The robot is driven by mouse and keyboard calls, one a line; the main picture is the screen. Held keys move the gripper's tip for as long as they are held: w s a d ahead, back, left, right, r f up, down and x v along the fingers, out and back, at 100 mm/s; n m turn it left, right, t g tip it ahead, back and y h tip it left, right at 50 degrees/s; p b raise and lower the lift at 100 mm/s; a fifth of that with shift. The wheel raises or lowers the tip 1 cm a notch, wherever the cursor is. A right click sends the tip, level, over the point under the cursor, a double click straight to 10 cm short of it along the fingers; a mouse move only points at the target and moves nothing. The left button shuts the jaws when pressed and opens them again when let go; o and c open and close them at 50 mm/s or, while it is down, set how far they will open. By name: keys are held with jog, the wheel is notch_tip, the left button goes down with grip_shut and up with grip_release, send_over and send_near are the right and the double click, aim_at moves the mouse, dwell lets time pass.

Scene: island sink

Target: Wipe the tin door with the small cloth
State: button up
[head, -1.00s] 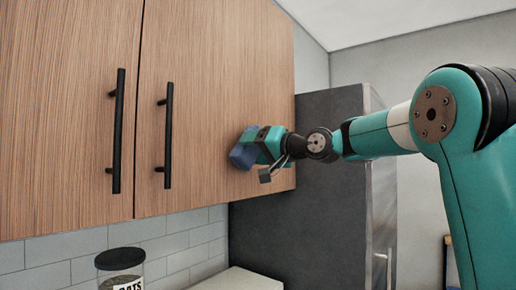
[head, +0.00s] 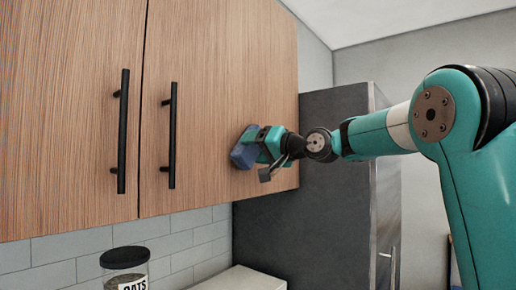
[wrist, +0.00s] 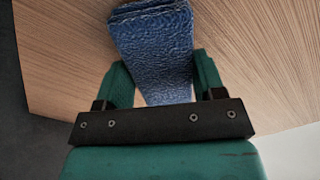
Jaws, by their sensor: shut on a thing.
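The small cloth (head: 243,152) is blue and folded into a pad. My gripper (head: 262,146) is shut on it and holds it up against the right-hand wooden cabinet door (head: 215,70), towards that door's lower right part. In the wrist view the cloth (wrist: 155,50) stands out between the two green fingers (wrist: 158,85), with the wood grain behind it. The cloth appears to touch the door; the exact contact is hidden. No label shows which door is the tin door.
Two black bar handles stand out, one on the right door (head: 170,135) and one on the left door (head: 123,132). A dark tall unit (head: 300,190) stands right of the cabinet. An oats jar (head: 124,268) with a dark lid is below, before white tiles.

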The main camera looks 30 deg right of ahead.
jog(key=shift+w+a, duration=0.1)
jog(key=shift+w, duration=0.15)
jog(key=shift+w+d+p, duration=0.3)
jog(key=shift+d+p, duration=0.05)
jog(key=shift+d, duration=0.55)
jog(key=shift+w+d+p, duration=0.3)
jog(key=shift+d, duration=0.6)
jog(key=shift+s+a+b, duration=0.35)
jog(key=shift+a+b, duration=0.35)
jog(key=shift+a, duration=0.25)
jog(key=shift+s+a+b, duration=0.3)
jog(key=shift+a+b, duration=0.35)
jog(key=shift+a, duration=0.25)
jog(key=shift+b+v, duration=1.2)
jog(key=shift+v, duration=1.8)
